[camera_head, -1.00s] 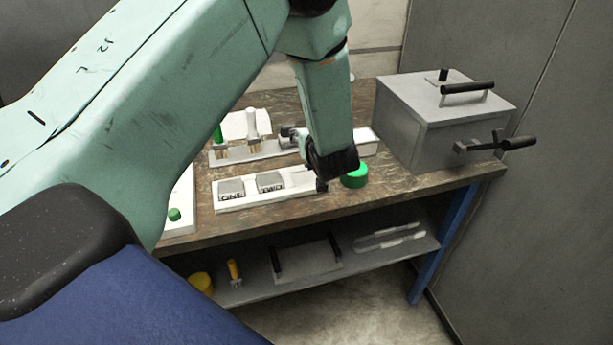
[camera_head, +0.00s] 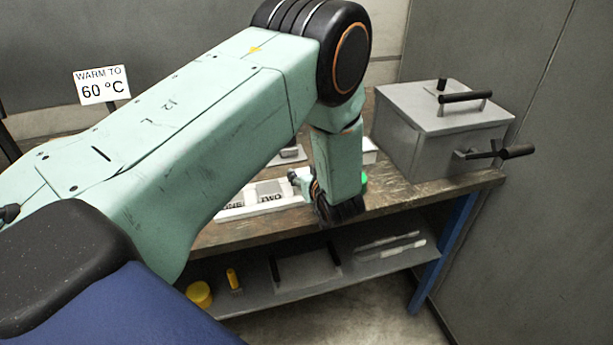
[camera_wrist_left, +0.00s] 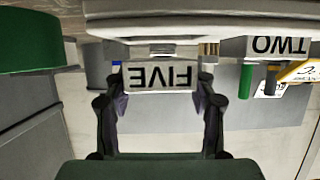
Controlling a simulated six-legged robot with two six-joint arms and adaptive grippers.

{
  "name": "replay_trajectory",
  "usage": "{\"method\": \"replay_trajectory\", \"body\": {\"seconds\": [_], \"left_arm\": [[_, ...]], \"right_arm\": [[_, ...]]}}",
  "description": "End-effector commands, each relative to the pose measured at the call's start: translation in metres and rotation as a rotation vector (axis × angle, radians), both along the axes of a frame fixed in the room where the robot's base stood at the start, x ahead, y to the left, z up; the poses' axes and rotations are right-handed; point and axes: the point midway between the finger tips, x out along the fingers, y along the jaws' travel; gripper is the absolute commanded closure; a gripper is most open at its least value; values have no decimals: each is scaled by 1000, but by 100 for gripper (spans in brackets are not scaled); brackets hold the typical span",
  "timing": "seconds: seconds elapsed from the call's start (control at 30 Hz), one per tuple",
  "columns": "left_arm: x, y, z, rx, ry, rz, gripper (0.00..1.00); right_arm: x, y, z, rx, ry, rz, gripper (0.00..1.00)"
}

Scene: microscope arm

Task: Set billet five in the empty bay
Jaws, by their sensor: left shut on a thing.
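Billet five (camera_wrist_left: 160,77) is a light block lettered FIVE, upside down in the left wrist view. My left gripper (camera_head: 338,213) is shut on it, with one finger on each side in the wrist view. In the head view the gripper hangs at the table's front edge, beside the right end of the white rack (camera_head: 232,214), and hides the billet. Billet two (camera_head: 270,190) sits in the rack and also shows in the wrist view (camera_wrist_left: 280,45). Billet one (camera_head: 231,205) is partly covered by my arm. The empty bay is hidden. I cannot tell whether billet five touches the rack.
A green round thing (camera_wrist_left: 35,40) is close by, mostly hidden in the head view. A grey lidded box (camera_head: 440,130) with a side handle stands at the right. The shelf below (camera_head: 350,265) holds a yellow pot (camera_head: 199,294) and other items. A sign (camera_head: 102,86) reads WARM TO 60 °C.

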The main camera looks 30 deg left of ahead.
Motion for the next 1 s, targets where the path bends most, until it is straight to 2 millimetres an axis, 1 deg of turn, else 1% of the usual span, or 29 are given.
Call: {"method": "replay_trajectory", "body": {"seconds": [0.1, 0.37, 0.97, 1.0], "left_arm": [[1, 0, -8, 1, -5, 1, 100], [1, 1, -8, 2, -5, 1, 100], [1, 1, -21, 1, -3, 1, 100], [-1, 1, -23, -1, 2, 1, 41]], "right_arm": [[0, 0, 0, 0, 0, 0, 60], [0, 0, 0, 0, 0, 0, 60], [0, 0, -9, 0, 0, 0, 60], [0, 0, -9, 0, 0, 0, 60]]}}
